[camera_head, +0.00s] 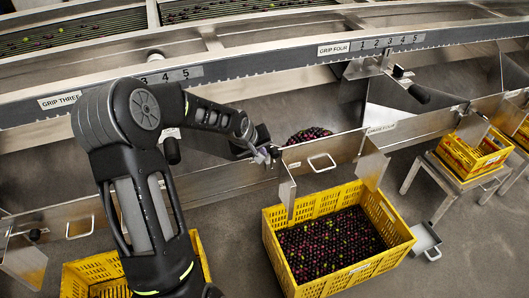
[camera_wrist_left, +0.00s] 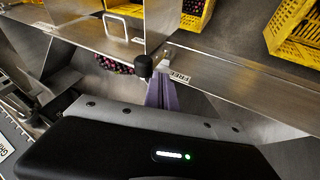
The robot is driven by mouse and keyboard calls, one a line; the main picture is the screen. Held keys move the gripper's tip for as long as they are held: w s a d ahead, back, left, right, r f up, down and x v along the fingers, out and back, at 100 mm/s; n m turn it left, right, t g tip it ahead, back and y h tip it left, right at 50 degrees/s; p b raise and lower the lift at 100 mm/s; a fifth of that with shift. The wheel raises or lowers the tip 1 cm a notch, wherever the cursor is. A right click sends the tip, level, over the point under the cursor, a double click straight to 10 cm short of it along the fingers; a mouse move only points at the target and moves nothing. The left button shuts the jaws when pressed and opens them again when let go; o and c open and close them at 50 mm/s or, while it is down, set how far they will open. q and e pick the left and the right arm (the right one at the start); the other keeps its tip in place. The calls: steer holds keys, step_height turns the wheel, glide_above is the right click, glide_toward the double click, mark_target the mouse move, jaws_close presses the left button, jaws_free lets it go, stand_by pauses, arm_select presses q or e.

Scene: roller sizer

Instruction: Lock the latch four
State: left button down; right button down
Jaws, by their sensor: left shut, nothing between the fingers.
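My left gripper (camera_head: 268,156) is at the top edge of the long metal panel (camera_head: 342,148), above and left of the yellow crate. Its purple fingers (camera_wrist_left: 163,94) are shut and empty. In the left wrist view they are just right of and below a black latch knob (camera_wrist_left: 144,66) and appear close to it; contact cannot be told. A small label (camera_wrist_left: 180,77) beside the knob is too small to read surely. In the head view the arm and hand largely hide this spot. The rail reads GRIP FOUR (camera_head: 333,48). My right gripper is not in view.
A yellow crate (camera_head: 271,243) with dark fruit stands below the panel. An empty-looking yellow crate (camera_head: 445,150) is on a stand at right. A black-handled lever (camera_head: 418,93) hangs below the rail. Metal flaps (camera_head: 371,165) stick out from the panel.

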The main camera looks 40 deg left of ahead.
arm_select(q)
steer(key=shift+w+d+f, duration=0.15)
steer(key=shift+w+d, duration=0.15)
steer(key=shift+w, duration=0.2)
steer(key=shift+d, duration=0.1)
